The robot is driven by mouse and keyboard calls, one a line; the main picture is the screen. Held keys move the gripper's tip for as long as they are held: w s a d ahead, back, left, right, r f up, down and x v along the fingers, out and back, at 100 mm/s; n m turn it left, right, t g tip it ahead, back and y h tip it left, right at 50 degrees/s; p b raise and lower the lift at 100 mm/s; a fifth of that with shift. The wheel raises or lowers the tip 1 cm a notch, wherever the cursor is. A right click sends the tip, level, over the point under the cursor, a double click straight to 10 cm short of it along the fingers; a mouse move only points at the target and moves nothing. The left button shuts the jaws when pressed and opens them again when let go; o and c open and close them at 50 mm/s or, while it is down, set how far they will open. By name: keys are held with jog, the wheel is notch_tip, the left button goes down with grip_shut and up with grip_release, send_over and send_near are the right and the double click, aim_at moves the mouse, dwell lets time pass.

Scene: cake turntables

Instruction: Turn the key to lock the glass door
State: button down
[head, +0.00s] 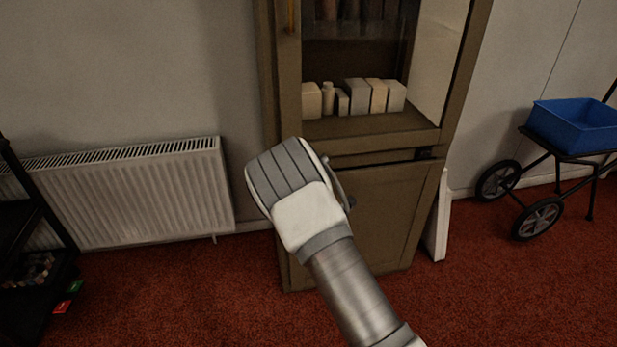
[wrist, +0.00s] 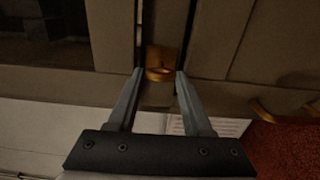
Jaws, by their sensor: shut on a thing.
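The cabinet's glass door (head: 362,55) shows in the head view, with its brown frame and a shelf of pale items behind the pane. I cannot tell whether it is fully closed. In the wrist view, the glass (wrist: 45,48) is at the upper left. A brass key (wrist: 160,74) with a ring-shaped bow sits at a brass plate (wrist: 162,54) on the brown frame. My gripper (wrist: 159,71) has its fingertips on either side of the key's bow and is shut on it. In the head view my wrist and hand hide the key and the fingertips.
Below the glass door is a lower cabinet door (head: 375,215); a brass handle (wrist: 262,111) shows there in the wrist view. A white radiator (head: 130,195) stands left. A cart with a blue bin (head: 570,125) is at the right. Red carpet (head: 480,290) is open in front.

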jog(key=shift+c, duration=1.6)
grip_release()
jog(key=shift+s, duration=0.1)
jog(key=p+v, duration=0.4)
jog(key=v, duration=1.3)
jog(key=shift+d+r, duration=0.1)
